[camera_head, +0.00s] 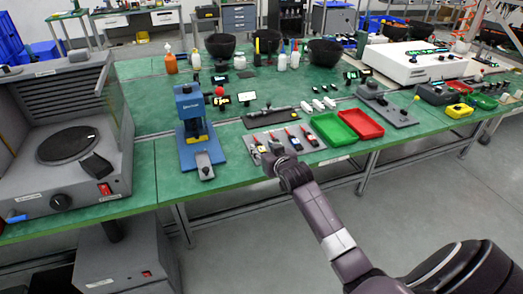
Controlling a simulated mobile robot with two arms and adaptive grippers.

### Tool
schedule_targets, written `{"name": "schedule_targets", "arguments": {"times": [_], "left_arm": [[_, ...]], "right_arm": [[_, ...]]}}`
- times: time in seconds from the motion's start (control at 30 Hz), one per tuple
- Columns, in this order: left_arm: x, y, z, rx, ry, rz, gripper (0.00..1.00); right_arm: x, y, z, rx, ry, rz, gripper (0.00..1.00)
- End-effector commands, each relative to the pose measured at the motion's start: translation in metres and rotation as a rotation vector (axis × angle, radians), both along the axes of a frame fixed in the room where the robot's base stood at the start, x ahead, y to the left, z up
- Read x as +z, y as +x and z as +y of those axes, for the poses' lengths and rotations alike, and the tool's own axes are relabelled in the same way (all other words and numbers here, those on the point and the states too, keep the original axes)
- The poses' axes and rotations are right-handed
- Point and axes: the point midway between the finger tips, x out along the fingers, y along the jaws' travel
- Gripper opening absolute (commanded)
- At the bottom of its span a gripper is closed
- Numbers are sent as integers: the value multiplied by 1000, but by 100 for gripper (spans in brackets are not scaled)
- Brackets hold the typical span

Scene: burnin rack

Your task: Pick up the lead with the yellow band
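Several short leads lie side by side on a light grey mat (321,147) at the table's front edge. The leftmost lead (256,146) shows a small yellowish part and sits right by my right gripper. Other leads with red and dark parts (293,139) lie to its right. My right gripper (271,161) is over the left front of the mat, its arm coming from the lower right. The gripper partly hides the leads behind it. Its fingers are too small and dark to tell whether they are open or touching a lead. My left gripper is not in view.
A blue press (190,118) stands left of the mat. A green tray (332,130) and a red tray (361,124) stand right of it. A dark bar-shaped tool (271,116) and white pieces (318,105) lie behind. Open green table lies left of the press.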

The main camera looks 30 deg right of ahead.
Motion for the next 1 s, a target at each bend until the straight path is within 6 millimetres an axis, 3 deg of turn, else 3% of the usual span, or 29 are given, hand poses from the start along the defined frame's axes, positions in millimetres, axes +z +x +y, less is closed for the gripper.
{"name": "schedule_targets", "arguments": {"times": [0.23,0.57,0.9,1.0], "left_arm": [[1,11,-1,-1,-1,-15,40],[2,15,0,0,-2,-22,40],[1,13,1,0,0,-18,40],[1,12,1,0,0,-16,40]], "right_arm": [[-9,23,-5,0,0,0,38],[-11,26,-6,0,-1,0,38],[-11,26,-6,0,0,0,2],[-10,26,-6,0,0,-1,0]]}}
